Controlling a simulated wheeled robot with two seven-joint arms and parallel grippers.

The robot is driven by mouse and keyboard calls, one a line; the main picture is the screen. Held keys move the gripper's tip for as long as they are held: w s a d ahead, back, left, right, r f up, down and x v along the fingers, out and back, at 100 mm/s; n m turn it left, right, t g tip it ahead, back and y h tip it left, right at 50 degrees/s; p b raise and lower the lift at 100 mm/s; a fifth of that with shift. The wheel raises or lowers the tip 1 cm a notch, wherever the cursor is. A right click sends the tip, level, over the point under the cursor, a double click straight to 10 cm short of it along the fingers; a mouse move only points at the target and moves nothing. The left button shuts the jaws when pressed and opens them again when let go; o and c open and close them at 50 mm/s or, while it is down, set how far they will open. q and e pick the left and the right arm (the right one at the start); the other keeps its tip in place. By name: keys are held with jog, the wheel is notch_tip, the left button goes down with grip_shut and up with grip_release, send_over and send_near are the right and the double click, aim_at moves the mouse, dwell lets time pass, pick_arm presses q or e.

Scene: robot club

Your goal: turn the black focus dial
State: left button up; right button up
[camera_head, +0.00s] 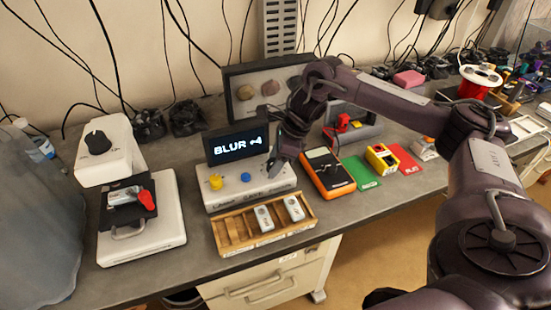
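A white console (253,197) stands mid-table with a yellow knob (215,182) and a blue knob (246,177) on top. My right gripper (275,168) points down at the right end of the console, to the right of the blue knob. Its fingers hide what is under them, so I cannot tell whether a dial is there or whether they grip anything. A large black dial (97,141) shows on the white instrument (108,167) at the left, far from my gripper. My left gripper is out of view.
A wooden tray (235,232) with grey pieces lies in front of the console. A white stage unit (165,225) stands left. An orange meter (327,174) and green and red cards lie right. A board with stones (270,88) stands behind.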

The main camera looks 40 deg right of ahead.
jog(key=shift+d, duration=0.1)
jog(key=c, duration=0.9)
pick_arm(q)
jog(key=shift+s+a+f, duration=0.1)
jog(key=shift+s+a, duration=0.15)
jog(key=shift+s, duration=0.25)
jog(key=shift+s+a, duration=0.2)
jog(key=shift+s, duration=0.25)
pick_arm(e)
jog(key=shift+c, duration=0.2)
jog(key=shift+m, duration=0.3)
